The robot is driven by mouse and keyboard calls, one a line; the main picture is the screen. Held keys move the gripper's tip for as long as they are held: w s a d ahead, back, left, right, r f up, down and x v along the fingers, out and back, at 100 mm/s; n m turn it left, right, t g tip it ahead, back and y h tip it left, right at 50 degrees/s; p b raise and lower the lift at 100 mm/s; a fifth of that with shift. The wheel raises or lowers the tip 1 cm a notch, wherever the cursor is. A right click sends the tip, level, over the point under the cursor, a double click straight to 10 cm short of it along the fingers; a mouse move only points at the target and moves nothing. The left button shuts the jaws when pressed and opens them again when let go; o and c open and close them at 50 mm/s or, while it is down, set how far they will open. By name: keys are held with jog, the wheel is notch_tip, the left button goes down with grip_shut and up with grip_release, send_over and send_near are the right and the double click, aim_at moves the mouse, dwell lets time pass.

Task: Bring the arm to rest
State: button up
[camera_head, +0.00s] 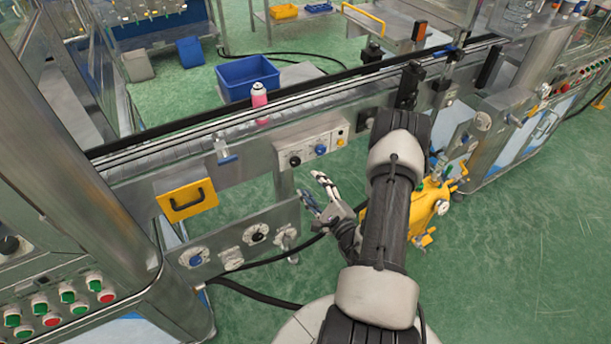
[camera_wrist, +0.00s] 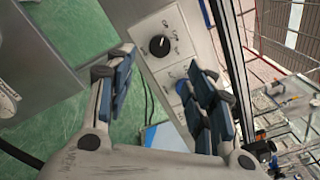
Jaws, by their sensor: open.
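My gripper (camera_head: 318,194) is open and empty. In the head view it hangs in front of the conveyor's near side, below the control box with the blue knob and left of my upper arm. In the wrist view the two blue-padded fingers of my gripper (camera_wrist: 160,98) stand well apart, with nothing between them. Behind them the wrist view shows a grey control panel (camera_wrist: 150,72) with a black knob. A pink aerosol can (camera_head: 259,96) with a pale top stands upright on the conveyor (camera_head: 200,139), apart from my gripper.
A blue bin (camera_head: 247,77) stands behind the conveyor. A yellow panel with a handle (camera_head: 187,200) and a lower panel with knobs (camera_head: 245,238) lie left of my gripper. A yellow machine (camera_head: 428,206) stands right of my arm. Green floor is open at the right.

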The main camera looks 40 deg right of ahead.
jog(key=shift+v, duration=1.15)
